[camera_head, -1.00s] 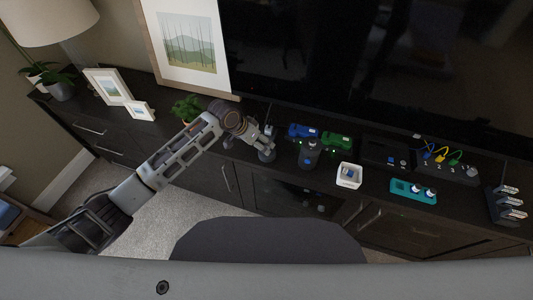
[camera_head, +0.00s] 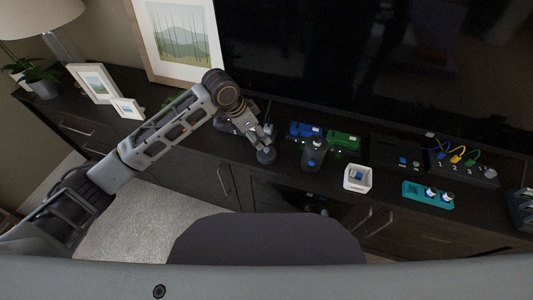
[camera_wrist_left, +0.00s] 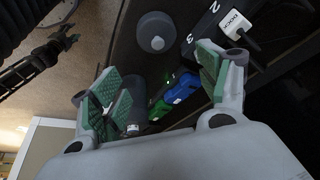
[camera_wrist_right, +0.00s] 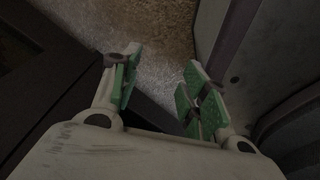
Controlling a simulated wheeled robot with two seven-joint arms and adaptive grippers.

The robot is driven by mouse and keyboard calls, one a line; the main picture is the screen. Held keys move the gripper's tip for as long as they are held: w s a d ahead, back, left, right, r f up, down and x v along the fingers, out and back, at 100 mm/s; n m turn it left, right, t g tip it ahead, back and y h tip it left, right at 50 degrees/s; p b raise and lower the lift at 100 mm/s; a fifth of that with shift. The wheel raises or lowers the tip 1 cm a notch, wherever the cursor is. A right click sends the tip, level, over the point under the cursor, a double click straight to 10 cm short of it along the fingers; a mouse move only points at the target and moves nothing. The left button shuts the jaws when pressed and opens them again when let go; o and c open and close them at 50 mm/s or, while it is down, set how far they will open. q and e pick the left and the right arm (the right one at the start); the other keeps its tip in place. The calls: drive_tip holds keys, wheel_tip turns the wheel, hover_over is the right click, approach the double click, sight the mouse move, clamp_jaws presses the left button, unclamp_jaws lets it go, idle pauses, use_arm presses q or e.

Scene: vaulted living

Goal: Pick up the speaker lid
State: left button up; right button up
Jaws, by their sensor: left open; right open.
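The speaker lid, a round dark grey disc (camera_head: 266,156), rests on the dark cabinet top. My left gripper (camera_head: 267,139) is just above and behind the lid in the head view, open and empty. In the left wrist view the open fingers (camera_wrist_left: 160,80) have the lid beyond them, apart from it. The speaker (camera_head: 312,154), a dark cylinder, stands right of the lid and shows partly behind a finger in the left wrist view. My right gripper (camera_wrist_right: 160,75) is open and empty above the floor.
A blue block (camera_head: 304,129) and a green block (camera_head: 343,140) stand behind the speaker. A white bin (camera_head: 357,178) and a teal tray (camera_head: 416,194) are to the right. A numbered dock (camera_wrist_left: 207,25) is close to the lid. The television (camera_head: 370,65) rises behind.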

sight(266, 149)
use_arm(q)
drive_tip(key=b+x, duration=0.1)
drive_tip(key=x, duration=0.6)
drive_tip(key=shift+f, duration=0.1)
drive_tip(key=shift+x, duration=0.75)
use_arm(e)
drive_tip(key=shift+w+a+r, duration=0.15)
drive_tip(key=shift+w+a, duration=0.2)
drive_tip(key=shift+w, duration=0.3)
drive_tip(key=shift+w+a+r, duration=0.15)
drive_tip(key=shift+w+a, duration=0.15)
drive_tip(key=shift+w, duration=0.35)
drive_tip(key=shift+s, duration=0.1)
use_arm(q)
drive_tip(key=shift+f, duration=0.15)
drive_tip(key=shift+d+f, duration=0.1)
drive_tip(key=shift+f, duration=0.55)
drive_tip(key=b+x, duration=0.1)
drive_tip(key=x, duration=0.1)
drive_tip(key=shift+f, duration=0.45)
drive_tip(key=shift+w+d+f, duration=0.1)
drive_tip(key=shift+d+f, duration=0.05)
drive_tip(key=shift+f, duration=0.25)
use_arm(e)
drive_tip(key=shift+w+a+r, duration=0.15)
drive_tip(key=shift+w+a, duration=0.4)
drive_tip(key=shift+w, duration=0.25)
